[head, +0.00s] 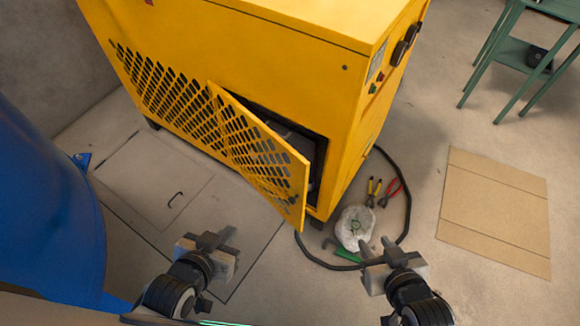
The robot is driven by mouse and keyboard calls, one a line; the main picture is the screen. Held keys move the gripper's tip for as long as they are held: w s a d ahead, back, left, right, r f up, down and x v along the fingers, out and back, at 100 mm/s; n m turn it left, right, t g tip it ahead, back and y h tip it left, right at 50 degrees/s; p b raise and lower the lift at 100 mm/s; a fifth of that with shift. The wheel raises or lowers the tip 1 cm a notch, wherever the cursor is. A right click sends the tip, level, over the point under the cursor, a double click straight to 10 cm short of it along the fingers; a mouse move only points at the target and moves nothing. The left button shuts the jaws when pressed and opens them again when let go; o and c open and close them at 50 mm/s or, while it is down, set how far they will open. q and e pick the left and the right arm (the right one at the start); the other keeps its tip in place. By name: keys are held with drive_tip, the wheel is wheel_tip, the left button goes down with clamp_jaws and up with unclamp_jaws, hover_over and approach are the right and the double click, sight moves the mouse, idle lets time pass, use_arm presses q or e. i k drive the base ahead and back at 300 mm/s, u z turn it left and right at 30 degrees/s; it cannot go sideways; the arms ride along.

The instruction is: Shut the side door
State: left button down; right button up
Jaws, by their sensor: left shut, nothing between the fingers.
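The yellow side door (262,156) is a slotted panel low on the front of the yellow machine cabinet (283,65). It stands partly open, swung out towards me, with its free edge at the right and a dark opening (310,145) behind it. My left gripper (220,236) is shut and empty, below and to the left of the door, apart from it. My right gripper (378,246) is below and to the right of the door, apart from it. Its two fingers show spread with a gap between them.
A black cable (409,205) loops on the floor around a clear plastic bag (354,228). Red pliers (391,191) and yellow-handled pliers (374,191) lie nearby. A blue tank (45,210) stands at left, flat cardboard (494,208) and a green table (520,52) at right.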

sight(298, 169)
drive_tip(key=z, duration=1.05)
drive_tip(key=i, duration=0.25)
drive_tip(key=z, duration=1)
drive_tip(key=i, duration=0.45)
drive_tip(key=u, duration=2.4)
